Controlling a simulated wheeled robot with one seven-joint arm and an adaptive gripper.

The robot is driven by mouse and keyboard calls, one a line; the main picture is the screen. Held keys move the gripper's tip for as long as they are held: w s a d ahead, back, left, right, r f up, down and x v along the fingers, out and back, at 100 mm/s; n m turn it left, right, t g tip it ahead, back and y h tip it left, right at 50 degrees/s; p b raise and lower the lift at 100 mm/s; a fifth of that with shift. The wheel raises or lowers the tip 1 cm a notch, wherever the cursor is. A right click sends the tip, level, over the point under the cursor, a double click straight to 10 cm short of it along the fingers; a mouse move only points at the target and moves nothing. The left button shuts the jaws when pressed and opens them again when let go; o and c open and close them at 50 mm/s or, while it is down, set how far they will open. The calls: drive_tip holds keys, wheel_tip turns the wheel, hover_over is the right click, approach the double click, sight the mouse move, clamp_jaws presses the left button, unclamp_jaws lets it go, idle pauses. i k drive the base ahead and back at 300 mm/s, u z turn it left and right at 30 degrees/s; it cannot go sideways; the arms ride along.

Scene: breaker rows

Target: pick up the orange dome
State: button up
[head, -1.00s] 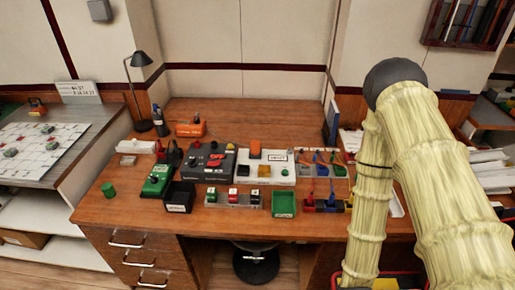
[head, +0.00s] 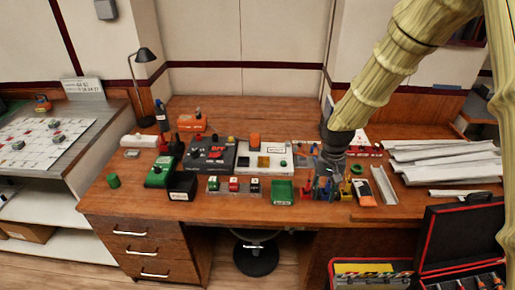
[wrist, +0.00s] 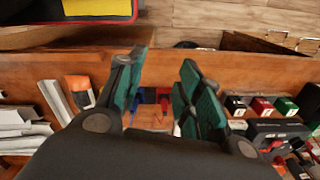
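An orange piece (head: 254,139) stands upright at the back edge of the white panel box (head: 279,148) in the head view. It is the best match for the orange dome, but it is too small to make out a rounded top. My gripper (head: 327,185) points down over the coloured red, blue and yellow parts, to the right of the white box and apart from the orange piece. In the wrist view my gripper (wrist: 163,68) has its two green-padded fingers spread with nothing held between them. The orange piece is not clearly visible in the wrist view.
A dark control box (head: 208,155), a green tray (head: 284,192) and a row of small breakers (head: 233,185) stand near the white box. An orange box (head: 192,122) sits behind. Grey metal channels (head: 440,155) lie to the right. An open case (head: 462,235) stands at lower right.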

sight(255, 137)
drive_tip(key=u, duration=0.3)
drive_tip(key=i, duration=1.4)
drive_tip(key=u, duration=0.2)
